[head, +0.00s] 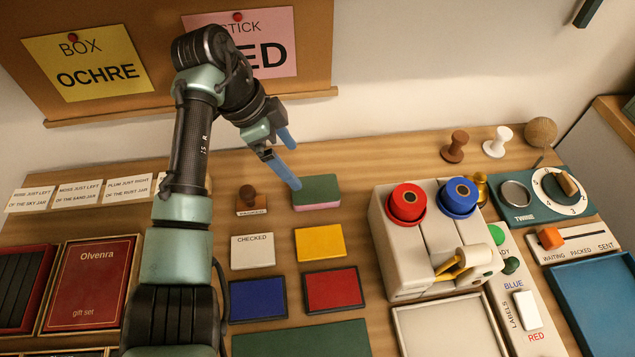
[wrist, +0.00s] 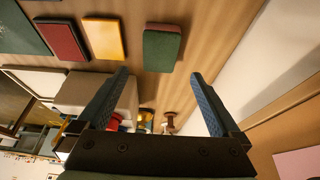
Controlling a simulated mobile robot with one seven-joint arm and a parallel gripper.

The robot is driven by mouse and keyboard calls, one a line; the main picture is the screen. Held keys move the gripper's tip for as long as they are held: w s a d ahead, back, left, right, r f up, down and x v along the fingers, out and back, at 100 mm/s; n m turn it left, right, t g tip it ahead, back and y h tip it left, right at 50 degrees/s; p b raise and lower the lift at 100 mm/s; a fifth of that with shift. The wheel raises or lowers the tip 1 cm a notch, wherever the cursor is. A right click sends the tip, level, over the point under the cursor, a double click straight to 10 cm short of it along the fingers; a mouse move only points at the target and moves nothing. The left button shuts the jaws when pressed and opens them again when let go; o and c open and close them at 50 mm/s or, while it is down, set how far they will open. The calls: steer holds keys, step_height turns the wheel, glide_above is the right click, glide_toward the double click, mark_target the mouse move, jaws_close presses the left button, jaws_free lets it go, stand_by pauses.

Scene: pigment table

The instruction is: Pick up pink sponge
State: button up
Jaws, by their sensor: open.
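The sponge (head: 317,192) is a small block with a dark green top and a pink lower layer. It lies flat on the wooden table, right of a wooden stamp. In the wrist view the sponge (wrist: 161,48) shows its green face and a pinkish edge, above the gap between the fingertips. My gripper (head: 294,166) has two blue fingers spread apart with nothing between them. In the head view one fingertip is just at the upper left of the sponge; I cannot tell whether it touches. The wrist view shows my gripper (wrist: 158,75) open, with the sponge beyond the fingertips.
The wooden stamp (head: 250,200) stands close left of the sponge. A yellow pad (head: 320,243) and a white CHECKED pad (head: 253,251) lie in front. A cream machine (head: 405,250) with red and blue caps stands to the right. Table behind the sponge is mostly clear.

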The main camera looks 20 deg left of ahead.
mark_target(313, 188)
steer(key=x, duration=0.4)
steer(key=shift+s, duration=0.1)
steer(key=x, duration=0.4)
steer(key=shift+d+f, duration=0.25)
steer(key=shift+f, duration=0.05)
steer(key=shift+w+d+f, duration=0.15)
steer(key=shift+w+f, duration=0.1)
steer(key=shift+f, duration=0.25)
steer(key=shift+f, duration=0.25)
steer(key=c, duration=1.1)
step_height(313, 188, up, 11)
steer(key=shift+f, duration=0.15)
steer(key=shift+c, duration=0.3)
